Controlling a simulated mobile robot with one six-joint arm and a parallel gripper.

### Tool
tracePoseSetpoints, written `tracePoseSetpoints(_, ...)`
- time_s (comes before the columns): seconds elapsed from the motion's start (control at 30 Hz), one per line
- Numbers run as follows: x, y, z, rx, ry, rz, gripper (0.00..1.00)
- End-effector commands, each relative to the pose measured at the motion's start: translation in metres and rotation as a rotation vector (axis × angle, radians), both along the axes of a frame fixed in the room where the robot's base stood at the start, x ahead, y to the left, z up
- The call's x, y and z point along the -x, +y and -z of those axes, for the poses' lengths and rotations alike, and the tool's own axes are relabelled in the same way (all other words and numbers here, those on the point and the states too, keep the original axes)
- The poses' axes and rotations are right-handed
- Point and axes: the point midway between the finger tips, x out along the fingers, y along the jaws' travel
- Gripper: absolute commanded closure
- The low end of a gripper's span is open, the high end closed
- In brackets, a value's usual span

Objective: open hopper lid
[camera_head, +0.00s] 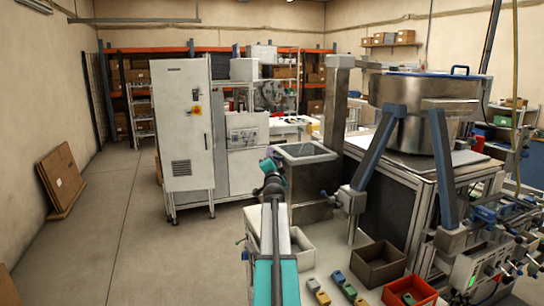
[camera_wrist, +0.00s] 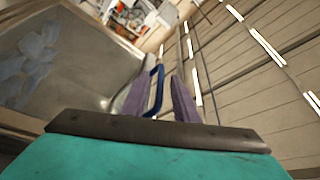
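A large round steel hopper (camera_head: 415,115) stands on a bench at the right in the head view. In the wrist view my gripper (camera_wrist: 165,100) shows two purplish fingers spread apart with nothing held. A blue handle (camera_wrist: 156,90) shows between them, in line with the gap.
Blue-grey brackets (camera_head: 378,145) flank the hopper's front.

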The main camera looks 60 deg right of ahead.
Motion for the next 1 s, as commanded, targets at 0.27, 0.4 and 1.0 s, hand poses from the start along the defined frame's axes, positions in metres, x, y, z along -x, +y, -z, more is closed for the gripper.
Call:
tracePoseSetpoints(0.27, -0.0037, -0.0052, -0.0013, 0.000, 0.000, 0.000, 0.73)
tracePoseSetpoints(0.4, -0.0036, -0.0051, -0.0012, 0.000, 0.000, 0.000, 0.73)
tracePoseSetpoints(1.0, -0.0038, -0.0047, -0.0014, 0.000, 0.000, 0.000, 1.00)
